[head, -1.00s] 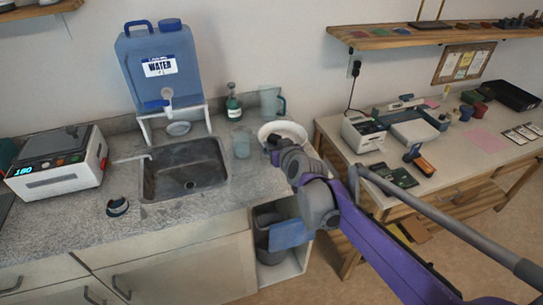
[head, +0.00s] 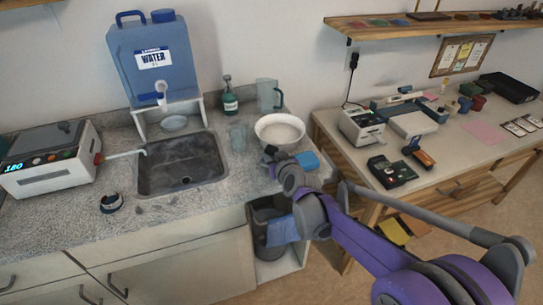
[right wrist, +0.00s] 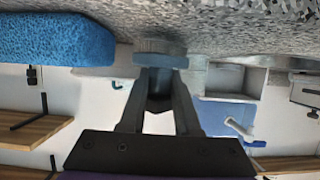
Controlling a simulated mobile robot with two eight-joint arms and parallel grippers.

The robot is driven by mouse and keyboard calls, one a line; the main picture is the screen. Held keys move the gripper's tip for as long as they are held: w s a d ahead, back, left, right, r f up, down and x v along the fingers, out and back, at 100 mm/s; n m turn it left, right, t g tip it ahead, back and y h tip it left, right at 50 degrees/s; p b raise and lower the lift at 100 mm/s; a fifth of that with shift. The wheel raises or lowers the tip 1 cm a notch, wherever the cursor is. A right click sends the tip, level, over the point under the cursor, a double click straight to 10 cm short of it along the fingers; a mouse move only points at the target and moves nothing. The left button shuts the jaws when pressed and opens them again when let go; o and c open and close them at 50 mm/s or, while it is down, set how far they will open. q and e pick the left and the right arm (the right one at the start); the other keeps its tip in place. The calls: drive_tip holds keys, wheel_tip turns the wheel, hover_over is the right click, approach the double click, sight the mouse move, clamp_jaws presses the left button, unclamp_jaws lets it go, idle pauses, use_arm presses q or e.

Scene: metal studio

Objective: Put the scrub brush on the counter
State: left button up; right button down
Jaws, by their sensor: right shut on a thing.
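My right gripper (head: 270,158) is low over the counter (head: 225,190), in front of the white bowl and left of the blue sponge. In the right wrist view its fingers (right wrist: 160,76) are shut on a small grey-blue piece (right wrist: 160,60), which I take to be the scrub brush. The piece is close to the speckled counter top (right wrist: 240,30), which shows at the top of that view. Most of it is hidden, and I cannot tell whether it touches the counter. My left gripper is not in view.
A white bowl (head: 280,130) stands behind the gripper, and a blue sponge (head: 307,160) lies right of it. A clear glass (head: 238,137), the sink (head: 180,165) and a water jug (head: 155,55) are to the left. An open bin (head: 262,222) is below the counter edge.

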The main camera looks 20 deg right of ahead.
drive_tip(key=c, duration=1.1)
unclamp_jaws()
drive_tip(key=shift+f, duration=0.1)
drive_tip(key=o, duration=0.5)
drive_tip(key=shift+r, duration=0.2)
drive_tip(key=p+v, duration=0.1)
drive_tip(key=v, duration=1.1)
drive_tip(key=s+a+f+g, duration=0.1)
drive_tip(key=s+f+g, duration=0.2)
drive_tip(key=s, duration=0.5)
drive_tip(key=s+a+f+g, duration=0.1)
drive_tip(key=s+f+g, duration=0.1)
drive_tip(key=s+f, duration=0.3)
drive_tip(key=s+a+f+g, duration=0.1)
drive_tip(key=s+f+g, duration=0.2)
drive_tip(key=s, duration=0.9)
drive_tip(key=shift+s+f+g, duration=0.15)
drive_tip(key=shift+f+g, duration=0.15)
drive_tip(key=shift+f, duration=0.3)
